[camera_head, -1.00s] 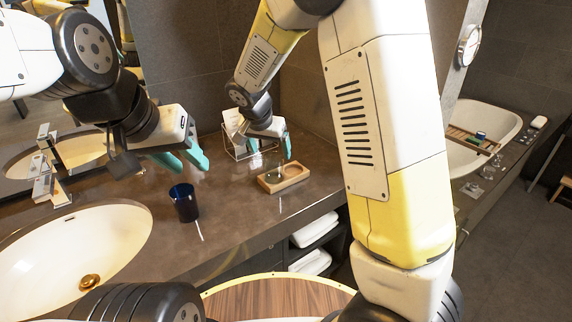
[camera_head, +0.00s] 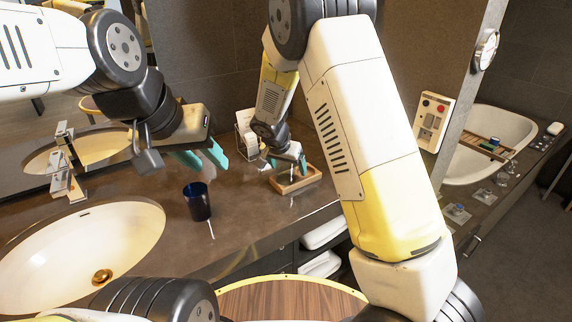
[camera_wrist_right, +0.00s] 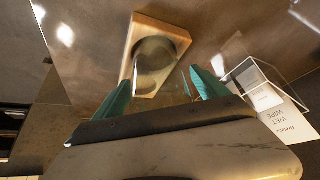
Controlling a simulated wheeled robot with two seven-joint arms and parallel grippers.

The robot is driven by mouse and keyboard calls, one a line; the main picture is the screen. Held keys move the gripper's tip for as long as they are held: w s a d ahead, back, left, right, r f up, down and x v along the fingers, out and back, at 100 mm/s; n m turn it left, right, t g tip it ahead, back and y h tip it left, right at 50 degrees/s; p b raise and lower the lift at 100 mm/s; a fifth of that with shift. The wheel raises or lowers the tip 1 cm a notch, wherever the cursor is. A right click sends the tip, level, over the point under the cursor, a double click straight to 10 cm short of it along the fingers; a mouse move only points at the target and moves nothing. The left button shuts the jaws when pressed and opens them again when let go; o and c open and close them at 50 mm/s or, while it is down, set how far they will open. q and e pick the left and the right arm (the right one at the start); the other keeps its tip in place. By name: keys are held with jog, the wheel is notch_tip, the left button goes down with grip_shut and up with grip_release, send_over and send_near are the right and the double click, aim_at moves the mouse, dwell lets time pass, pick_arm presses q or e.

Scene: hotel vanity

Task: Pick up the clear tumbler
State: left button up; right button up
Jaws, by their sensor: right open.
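The clear tumbler (camera_wrist_right: 156,66) shows faintly in the right wrist view as a see-through round shape at the wooden tray (camera_wrist_right: 137,32); its outline is hard to make out. My right gripper (camera_wrist_right: 163,88) is open, its teal fingers on either side of the tumbler's near part. In the head view my right gripper (camera_head: 290,164) hangs low over the tray (camera_head: 302,184), and the tumbler cannot be made out there. My left gripper (camera_head: 201,157) is open and empty above the counter, behind the dark blue cup (camera_head: 197,202).
A clear holder with printed cards (camera_head: 246,134) stands behind the tray, and close to the right finger in the wrist view (camera_wrist_right: 262,92). The sink (camera_head: 75,255) lies to the left. Open counter (camera_head: 245,205) lies between cup and tray.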

jog(key=shift+r, duration=0.1)
jog(key=c, duration=1.6)
